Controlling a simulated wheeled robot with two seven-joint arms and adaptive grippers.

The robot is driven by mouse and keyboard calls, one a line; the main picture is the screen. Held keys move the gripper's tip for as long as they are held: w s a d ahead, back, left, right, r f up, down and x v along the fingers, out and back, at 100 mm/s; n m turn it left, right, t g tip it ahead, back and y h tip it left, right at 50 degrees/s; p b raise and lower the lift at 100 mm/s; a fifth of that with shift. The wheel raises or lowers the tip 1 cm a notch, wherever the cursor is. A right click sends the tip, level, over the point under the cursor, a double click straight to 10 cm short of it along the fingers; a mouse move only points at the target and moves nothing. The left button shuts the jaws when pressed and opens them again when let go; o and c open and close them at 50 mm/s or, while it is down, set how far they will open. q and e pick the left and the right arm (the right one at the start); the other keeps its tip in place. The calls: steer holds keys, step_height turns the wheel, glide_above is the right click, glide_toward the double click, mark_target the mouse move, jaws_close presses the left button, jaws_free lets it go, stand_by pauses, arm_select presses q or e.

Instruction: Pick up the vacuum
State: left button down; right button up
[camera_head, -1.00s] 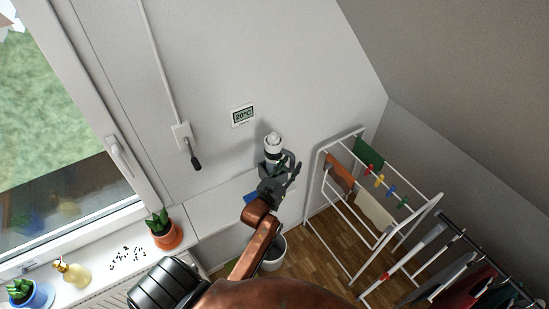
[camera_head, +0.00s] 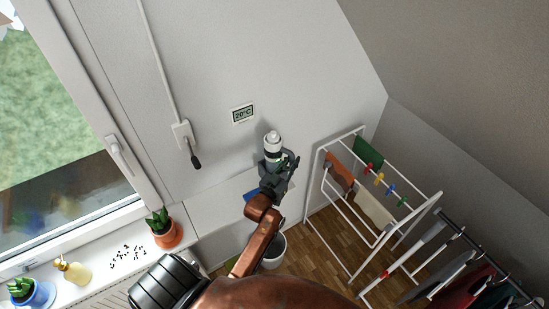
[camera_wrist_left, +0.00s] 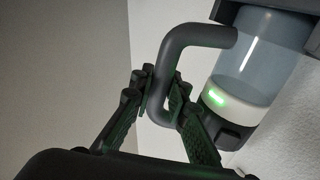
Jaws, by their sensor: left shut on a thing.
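The vacuum (camera_head: 272,146) is a small handheld unit with a white and grey body, upright against the wall in the head view. In the left wrist view its clear container (camera_wrist_left: 262,55), green light and dark bent handle (camera_wrist_left: 180,48) show. My left gripper (camera_head: 278,170) is at the vacuum's near side. In the left wrist view the fingers of my left gripper (camera_wrist_left: 162,98) are on both sides of the handle and shut on it. The vacuum's lower part is hidden behind my gripper in the head view. My right gripper is not in view.
A white drying rack (camera_head: 345,210) with cloths and pegs stands to the right. A white bucket (camera_head: 274,252) is on the floor below my arm.

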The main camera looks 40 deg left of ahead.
arm_select(q)
step_height(320, 180, up, 10)
steer(key=shift+f, duration=0.15)
steer(key=shift+r, duration=0.3)
steer(key=shift+r+p, duration=0.35)
steer(key=shift+r, duration=0.35)
step_height(320, 180, up, 10)
steer(key=p, duration=0.9)
steer(key=shift+f+p, duration=0.15)
steer(key=shift+p, duration=0.2)
